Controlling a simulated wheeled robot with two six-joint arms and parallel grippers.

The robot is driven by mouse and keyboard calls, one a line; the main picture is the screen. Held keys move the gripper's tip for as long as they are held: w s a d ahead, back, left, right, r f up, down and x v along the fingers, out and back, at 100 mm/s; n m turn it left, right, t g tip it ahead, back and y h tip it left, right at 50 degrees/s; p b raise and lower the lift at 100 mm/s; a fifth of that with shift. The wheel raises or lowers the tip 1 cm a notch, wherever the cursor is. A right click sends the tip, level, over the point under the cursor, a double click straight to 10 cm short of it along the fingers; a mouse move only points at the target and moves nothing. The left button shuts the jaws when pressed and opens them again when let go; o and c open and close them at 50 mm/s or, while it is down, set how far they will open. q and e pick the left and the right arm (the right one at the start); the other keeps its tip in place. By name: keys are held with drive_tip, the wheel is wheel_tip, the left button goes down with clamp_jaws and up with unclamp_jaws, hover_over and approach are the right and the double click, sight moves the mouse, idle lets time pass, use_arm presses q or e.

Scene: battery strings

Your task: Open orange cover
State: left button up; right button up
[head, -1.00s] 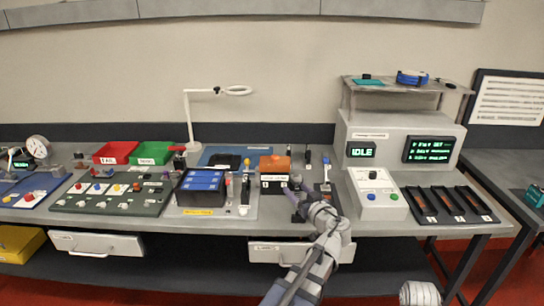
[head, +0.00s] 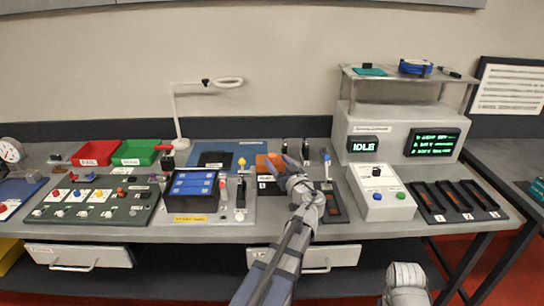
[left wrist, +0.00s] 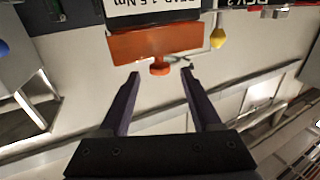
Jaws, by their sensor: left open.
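The orange cover (head: 265,161) sits on the bench behind a small white label, partly hidden by my left gripper. In the left wrist view the orange cover (left wrist: 153,45) is a flat-faced block with a small round orange knob (left wrist: 159,67) on its near edge. My left gripper (head: 290,161) is open and empty, just in front and to the right of the cover. In the wrist view its two purple fingers (left wrist: 161,75) lie either side of the knob's line, with the knob near the tips; I cannot tell whether they touch it.
Black switches stand behind and right of my gripper. A white button box (head: 382,194) is further right. A magnifier lamp (head: 180,120) rises behind.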

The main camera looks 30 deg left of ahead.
sight(274, 158)
use_arm(q)
drive_tip(key=shift+x, duration=2.15)
clamp_jaws()
